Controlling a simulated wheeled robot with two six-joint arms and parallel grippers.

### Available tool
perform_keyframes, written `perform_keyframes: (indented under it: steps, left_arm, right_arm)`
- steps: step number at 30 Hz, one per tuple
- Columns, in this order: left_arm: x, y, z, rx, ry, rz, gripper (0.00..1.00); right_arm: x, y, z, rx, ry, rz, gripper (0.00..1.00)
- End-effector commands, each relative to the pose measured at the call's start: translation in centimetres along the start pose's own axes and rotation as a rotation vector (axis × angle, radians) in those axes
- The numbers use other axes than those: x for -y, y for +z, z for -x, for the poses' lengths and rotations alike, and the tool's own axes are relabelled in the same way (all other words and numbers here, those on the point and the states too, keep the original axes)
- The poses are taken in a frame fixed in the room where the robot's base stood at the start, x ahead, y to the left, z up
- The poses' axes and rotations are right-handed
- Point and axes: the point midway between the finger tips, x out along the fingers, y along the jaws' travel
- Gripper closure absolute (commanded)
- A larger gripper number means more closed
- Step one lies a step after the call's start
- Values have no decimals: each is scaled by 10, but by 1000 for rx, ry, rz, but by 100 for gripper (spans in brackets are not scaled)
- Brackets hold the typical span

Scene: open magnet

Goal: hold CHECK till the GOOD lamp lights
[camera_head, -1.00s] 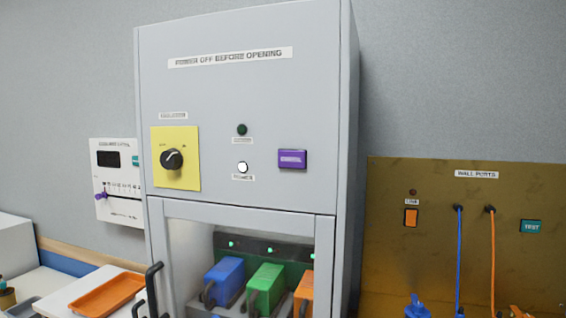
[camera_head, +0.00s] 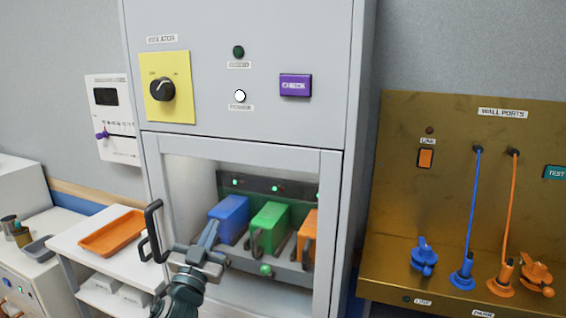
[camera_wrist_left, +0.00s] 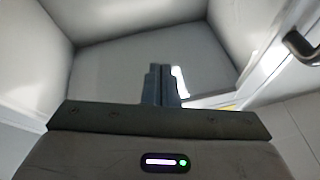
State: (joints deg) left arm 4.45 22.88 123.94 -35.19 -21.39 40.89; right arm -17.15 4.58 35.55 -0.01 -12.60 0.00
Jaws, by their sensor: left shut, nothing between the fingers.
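The purple CHECK button (camera_head: 295,85) is on the upper front of the grey cabinet (camera_head: 290,25), right of two small lamps. The upper lamp (camera_head: 238,52) is dark green and looks unlit; the lower lamp (camera_head: 240,96) is bright white. Their small labels are too blurred to read surely, so I cannot tell which is GOOD. My left gripper (camera_head: 211,230) is shut and empty, in front of the cabinet's lower window, well below and left of CHECK. Its closed fingers also show in the left wrist view (camera_wrist_left: 161,84). My right gripper is not in view.
Blue (camera_head: 229,215), green (camera_head: 270,221) and orange (camera_head: 307,225) modules sit behind the window. A black door handle (camera_head: 152,230) stands out left of my gripper. A yellow panel with a knob (camera_head: 162,89) is left of the lamps. A brass wall-ports panel (camera_head: 415,190) stands right.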

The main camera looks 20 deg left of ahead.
Motion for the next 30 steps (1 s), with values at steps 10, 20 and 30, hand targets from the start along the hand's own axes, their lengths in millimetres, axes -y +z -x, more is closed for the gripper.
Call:
perform_keyframes:
  steps: [10,20,30]
  left_arm:
    - [-16,-208,-35,-643,314,-141,100]
    - [-46,-318,-8,-882,737,-519,100]
    - [-22,-347,-6,-639,924,-948,100]
  right_arm:
    - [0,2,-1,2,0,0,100]
    - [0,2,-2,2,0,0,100]
    - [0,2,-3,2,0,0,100]
